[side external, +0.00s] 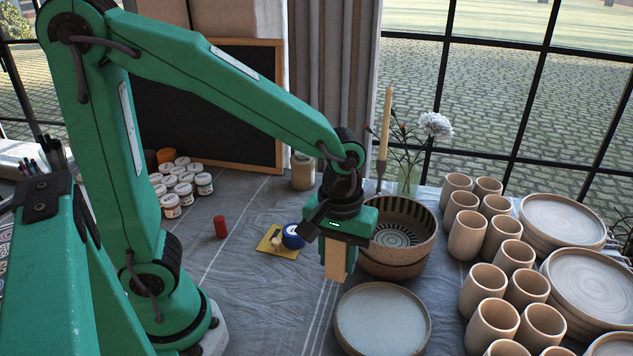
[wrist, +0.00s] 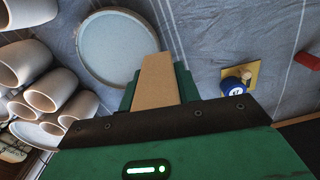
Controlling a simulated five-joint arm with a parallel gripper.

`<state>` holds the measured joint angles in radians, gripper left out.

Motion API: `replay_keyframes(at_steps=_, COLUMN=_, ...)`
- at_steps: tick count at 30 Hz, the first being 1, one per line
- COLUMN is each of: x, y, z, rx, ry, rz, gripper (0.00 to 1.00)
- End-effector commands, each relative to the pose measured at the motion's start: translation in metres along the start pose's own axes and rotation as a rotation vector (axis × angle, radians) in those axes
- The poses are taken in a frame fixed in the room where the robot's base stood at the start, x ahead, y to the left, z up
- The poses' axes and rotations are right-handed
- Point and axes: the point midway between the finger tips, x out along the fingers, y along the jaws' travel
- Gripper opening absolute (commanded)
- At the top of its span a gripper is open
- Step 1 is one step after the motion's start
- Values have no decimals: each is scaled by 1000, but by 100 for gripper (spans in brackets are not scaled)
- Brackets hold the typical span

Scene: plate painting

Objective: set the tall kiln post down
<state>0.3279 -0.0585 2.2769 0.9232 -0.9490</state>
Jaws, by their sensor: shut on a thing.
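The tall kiln post (side external: 336,266) is a tan rectangular block. My gripper (side external: 338,248) is shut on it and holds it upright, its lower end pointing down. In the side view its lower end shows just beyond the pale round plate (side external: 382,318); I cannot tell its exact height above the cloth. In the wrist view the post (wrist: 158,80) sticks out between the green jaws, and its far end shows beside the plate (wrist: 117,48). The part between the jaws is hidden.
Stacked bowls (side external: 408,238) stand right behind my gripper. Several cups (side external: 491,320) and stacked plates (side external: 590,285) fill the right. A yellow card (side external: 270,246) with a blue round item (side external: 293,236), a red cylinder (side external: 221,227) and paint jars (side external: 204,184) lie left. Cloth left of the plate is clear.

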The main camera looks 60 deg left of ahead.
Motion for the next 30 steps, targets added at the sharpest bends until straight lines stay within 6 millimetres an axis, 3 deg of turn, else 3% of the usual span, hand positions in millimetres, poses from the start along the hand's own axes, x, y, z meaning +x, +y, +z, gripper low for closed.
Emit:
replay_keyframes(at_steps=15, x=-72, y=37, z=-87, rx=119, ry=3, rz=3, gripper=4)
replay_keyframes(at_steps=30, x=-143, y=41, z=-166, rx=242, ry=3, rz=2, gripper=4)
